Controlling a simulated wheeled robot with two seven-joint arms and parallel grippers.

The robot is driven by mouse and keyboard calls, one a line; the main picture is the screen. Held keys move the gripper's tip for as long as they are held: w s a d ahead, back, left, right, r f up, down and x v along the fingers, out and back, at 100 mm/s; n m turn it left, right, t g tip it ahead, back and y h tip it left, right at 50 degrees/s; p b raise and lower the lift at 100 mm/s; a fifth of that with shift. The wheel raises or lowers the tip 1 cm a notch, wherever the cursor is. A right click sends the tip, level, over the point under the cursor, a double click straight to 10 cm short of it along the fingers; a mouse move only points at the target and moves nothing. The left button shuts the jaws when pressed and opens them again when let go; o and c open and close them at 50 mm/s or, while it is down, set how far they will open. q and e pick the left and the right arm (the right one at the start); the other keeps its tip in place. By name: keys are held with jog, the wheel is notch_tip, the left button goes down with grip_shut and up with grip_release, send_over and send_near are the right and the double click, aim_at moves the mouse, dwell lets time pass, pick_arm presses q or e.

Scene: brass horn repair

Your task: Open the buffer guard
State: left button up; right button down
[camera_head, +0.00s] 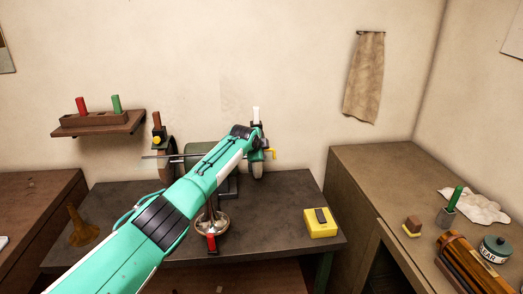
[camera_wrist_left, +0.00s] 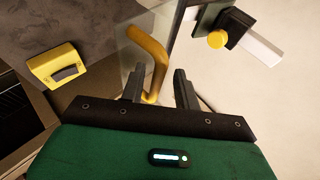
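The bench buffer (camera_head: 206,150) stands at the back of the dark table, with a wheel at each end; my left arm hides much of it. At its right wheel (camera_head: 256,168) a yellow bent handle (camera_head: 272,154) sticks out. In the left wrist view the yellow handle (camera_wrist_left: 150,58) rises beside a clear guard panel (camera_wrist_left: 178,35), its lower end between my fingers. My left gripper (camera_wrist_left: 158,90) is open, fingers apart on either side of the handle, nearer the left finger; contact cannot be told. A yellow knob (camera_wrist_left: 216,40) on a dark bracket is beyond. My right gripper is not in view.
A yellow switch box (camera_head: 320,229) sits at the table's right front. A horn-shaped brown piece (camera_head: 82,228) is at left. A shelf (camera_head: 98,126) and a cloth (camera_head: 364,78) hang on the wall.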

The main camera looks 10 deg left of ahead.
pick_arm(q)
jog(key=shift+s+r, duration=0.1)
jog(key=shift+s+r, duration=0.1)
jog(key=shift+s, duration=0.05)
jog(key=shift+b+v, duration=0.3)
jog(key=shift+v, duration=0.6)
jog(key=b+v, duration=0.4)
jog(key=v, duration=0.7)
jog(key=shift+s, duration=0.15)
